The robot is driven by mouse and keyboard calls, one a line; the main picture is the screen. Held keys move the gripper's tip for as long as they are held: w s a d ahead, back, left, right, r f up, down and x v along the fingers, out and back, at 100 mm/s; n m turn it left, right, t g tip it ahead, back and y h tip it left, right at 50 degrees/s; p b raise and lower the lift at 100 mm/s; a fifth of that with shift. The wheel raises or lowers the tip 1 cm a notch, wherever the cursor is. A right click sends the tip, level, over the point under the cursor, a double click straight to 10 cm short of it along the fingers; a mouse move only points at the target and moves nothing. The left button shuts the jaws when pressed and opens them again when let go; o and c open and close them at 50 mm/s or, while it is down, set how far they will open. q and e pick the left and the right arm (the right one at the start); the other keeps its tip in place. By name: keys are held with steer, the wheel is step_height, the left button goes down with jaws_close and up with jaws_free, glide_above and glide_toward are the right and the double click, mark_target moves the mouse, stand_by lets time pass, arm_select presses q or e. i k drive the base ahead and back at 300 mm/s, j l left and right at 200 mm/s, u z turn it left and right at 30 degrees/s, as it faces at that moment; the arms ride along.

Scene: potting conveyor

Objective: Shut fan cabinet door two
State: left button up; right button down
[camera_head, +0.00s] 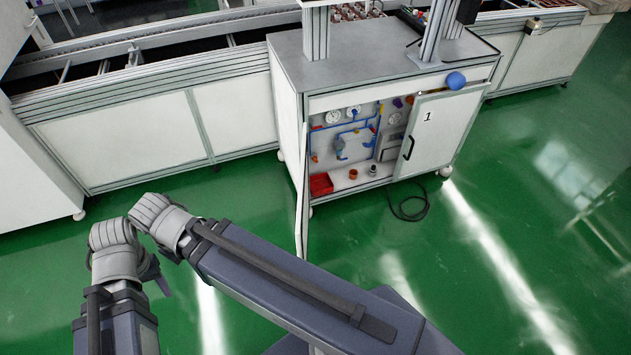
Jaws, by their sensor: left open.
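The fan cabinet (385,55) stands beyond my arms, with its left front opening uncovered. The left door (302,195), which fits door two, is swung open toward me and seen almost edge-on; its number and handle do not show. My left gripper (157,272) is at the lower left, partly hidden by the arm links, open and well apart from the open door. My right gripper is not visible.
Inside the opening are gauges, blue pipes (348,130) and a red bin (320,184). A black cable (408,208) lies on the green floor before the cabinet. A white conveyor (150,135) runs behind. The floor at right is clear.

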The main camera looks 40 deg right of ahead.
mark_target(298, 216)
steer(key=i+j+z, duration=0.1)
steer(key=z, duration=0.4)
steer(key=i+j+z, duration=0.2)
steer(key=z, duration=0.25)
steer(key=i+j+z, duration=0.15)
steer(key=z, duration=0.35)
steer(key=j+z, duration=0.45)
steer(key=i+j+z, duration=0.2)
steer(key=j+z, duration=0.2)
steer(key=k+j+z, duration=0.1)
steer(key=k+z, duration=0.2)
steer(key=k, duration=0.3)
